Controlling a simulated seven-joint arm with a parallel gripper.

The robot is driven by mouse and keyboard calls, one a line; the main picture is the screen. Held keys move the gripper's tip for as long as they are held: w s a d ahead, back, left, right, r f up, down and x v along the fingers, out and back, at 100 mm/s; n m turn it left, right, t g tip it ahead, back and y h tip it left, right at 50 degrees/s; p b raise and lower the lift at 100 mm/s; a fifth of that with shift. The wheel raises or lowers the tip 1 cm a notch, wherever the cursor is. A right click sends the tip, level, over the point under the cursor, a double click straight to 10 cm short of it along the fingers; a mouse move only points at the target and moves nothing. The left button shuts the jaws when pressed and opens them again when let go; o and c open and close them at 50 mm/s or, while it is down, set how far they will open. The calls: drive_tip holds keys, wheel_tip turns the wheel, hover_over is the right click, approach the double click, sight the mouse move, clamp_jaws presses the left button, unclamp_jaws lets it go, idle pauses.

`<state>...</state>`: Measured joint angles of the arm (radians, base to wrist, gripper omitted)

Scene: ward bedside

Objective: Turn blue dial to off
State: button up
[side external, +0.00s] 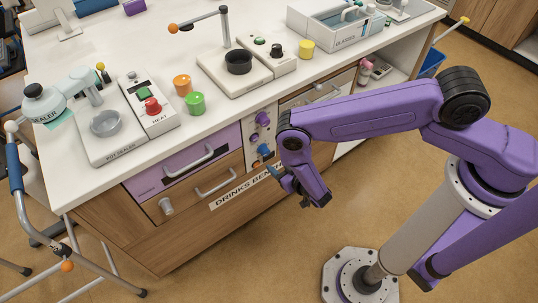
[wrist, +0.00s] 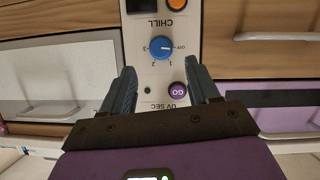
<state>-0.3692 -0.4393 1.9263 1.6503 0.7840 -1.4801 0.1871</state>
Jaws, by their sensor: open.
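The blue dial (wrist: 160,48) is on a light upright panel, between marks 1, 2, 3 and OFF, with lettering upside down in the wrist view. OFF is to the right of the dial; a small pale mark seems to show on the dial's right side, but its exact setting is hard to read. My gripper (wrist: 163,74) is open and empty, its fingers apart on either side of the panel, with the dial just beyond the tips and roughly centred between them. In the side view the dial (side external: 263,149) is beside my gripper (side external: 274,172), partly crowded by it.
The panel also has a purple GO button (wrist: 178,91), an orange button (wrist: 176,4) and a dark display (wrist: 140,6). Drawers with handles flank it; one handle (wrist: 278,36) is at right. Above, the white counter (side external: 225,105) holds sealing equipment and cups.

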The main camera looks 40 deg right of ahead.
sight(267, 153)
drive_tip(key=x, duration=0.7)
drive_tip(key=shift+w+f, duration=0.15)
drive_tip(key=shift+w, duration=0.05)
